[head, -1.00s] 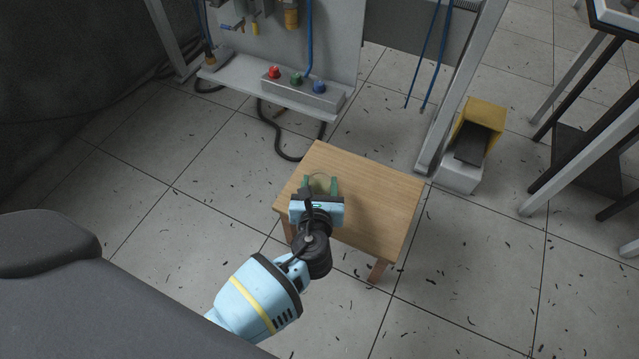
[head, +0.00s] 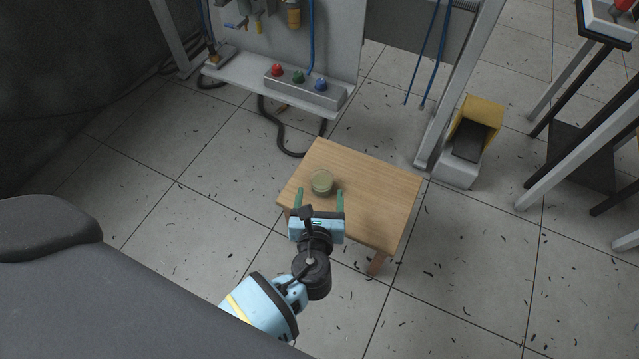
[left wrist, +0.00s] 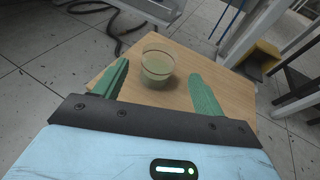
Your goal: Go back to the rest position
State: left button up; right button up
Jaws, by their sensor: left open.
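My left gripper (head: 320,201) is open and empty, its two green fingers apart, over the near left part of a small wooden table. A round, greenish, glass-like cup (head: 321,182) stands upright on the table, just beyond the fingertips. In the left wrist view the cup (left wrist: 158,65) sits ahead of and between the open fingers (left wrist: 158,82), apart from both. My right gripper is not in view.
The wooden table (head: 385,205) has bare room on its right. Behind it is a panel shelf with a box of red, green and blue buttons (head: 300,88). A yellow-and-grey pedal (head: 472,138) stands on the floor to the right. Dark cables lie behind the table.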

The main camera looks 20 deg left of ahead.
pick_arm(q)
jog(key=shift+s+d+r, duration=0.2)
jog(key=shift+s, duration=0.4)
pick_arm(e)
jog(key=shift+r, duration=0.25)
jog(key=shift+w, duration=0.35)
